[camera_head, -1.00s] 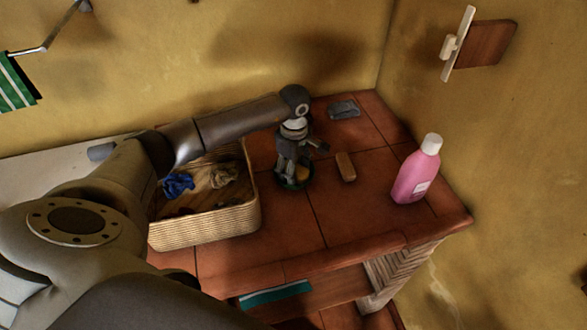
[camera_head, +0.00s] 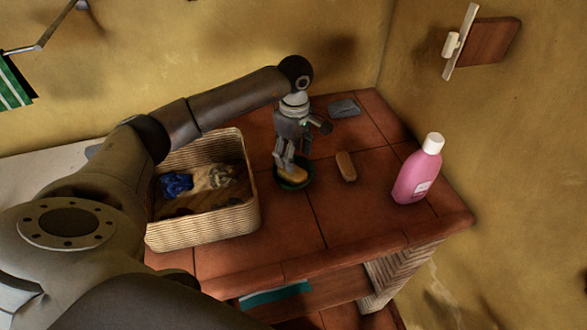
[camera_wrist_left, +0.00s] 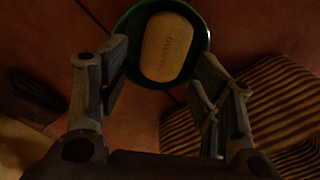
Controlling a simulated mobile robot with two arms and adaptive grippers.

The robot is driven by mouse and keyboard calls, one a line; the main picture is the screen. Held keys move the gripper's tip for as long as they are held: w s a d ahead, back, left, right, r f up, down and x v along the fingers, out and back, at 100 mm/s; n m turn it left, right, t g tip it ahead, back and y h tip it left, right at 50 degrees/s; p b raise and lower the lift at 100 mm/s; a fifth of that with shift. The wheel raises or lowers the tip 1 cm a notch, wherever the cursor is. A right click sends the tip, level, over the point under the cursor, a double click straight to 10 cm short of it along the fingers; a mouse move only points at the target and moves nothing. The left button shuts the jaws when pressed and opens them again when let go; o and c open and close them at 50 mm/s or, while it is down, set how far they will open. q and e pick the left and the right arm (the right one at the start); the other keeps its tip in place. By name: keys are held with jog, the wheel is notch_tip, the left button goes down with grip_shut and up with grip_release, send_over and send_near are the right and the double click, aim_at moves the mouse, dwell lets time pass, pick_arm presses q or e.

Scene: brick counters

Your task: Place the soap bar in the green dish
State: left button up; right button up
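The soap bar (camera_head: 292,174), yellowish with embossed lettering, lies in the round green dish (camera_head: 308,183) on the tiled counter. In the left wrist view the soap (camera_wrist_left: 166,47) lies inside the dish's green rim (camera_wrist_left: 206,42). My left gripper (camera_head: 286,163) points down just over the dish, and its fingers partly hide the soap and dish in the head view. In the left wrist view my left gripper (camera_wrist_left: 162,68) is open, its fingers wide apart with nothing between the tips. My right gripper is not in view.
A wicker basket (camera_head: 205,224) with blue and beige cloths stands left of the dish. A brown, brush-like block (camera_head: 346,167) lies to its right. A pink bottle (camera_head: 416,175) stands near the counter's right edge. A grey item (camera_head: 343,108) lies at the back.

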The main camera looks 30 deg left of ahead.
pick_arm(q)
notch_tip(320, 180, up, 6)
jog(key=b, duration=0.1)
jog(key=shift+r, duration=0.15)
